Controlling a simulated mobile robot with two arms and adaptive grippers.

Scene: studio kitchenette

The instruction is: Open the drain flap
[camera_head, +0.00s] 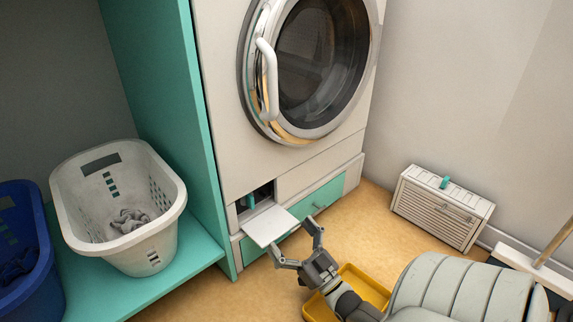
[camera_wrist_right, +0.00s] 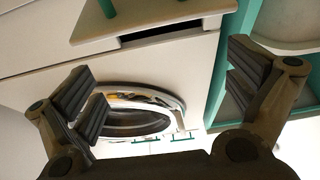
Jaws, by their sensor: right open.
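The drain flap (camera_head: 268,226) is a small white panel low on the front of the white washing machine (camera_head: 225,120). It is swung down and sticks outward, and the dark recess (camera_head: 262,193) behind it is exposed, with a teal part inside. My right gripper (camera_head: 292,239) is open and empty, just in front of and below the flap's outer edge. In the right wrist view the open fingers (camera_wrist_right: 165,95) frame the machine front; a pale panel with a teal piece, seemingly the flap (camera_wrist_right: 160,16), is at the top beside a dark gap. My left gripper is not in view.
A yellow tray (camera_head: 377,291) lies on the floor under my right arm. A teal shelf (camera_head: 190,262) at left holds a white laundry basket (camera_head: 160,245) and a blue basket (camera_head: 40,270). A white slatted box (camera_head: 430,215) stands by the right wall.

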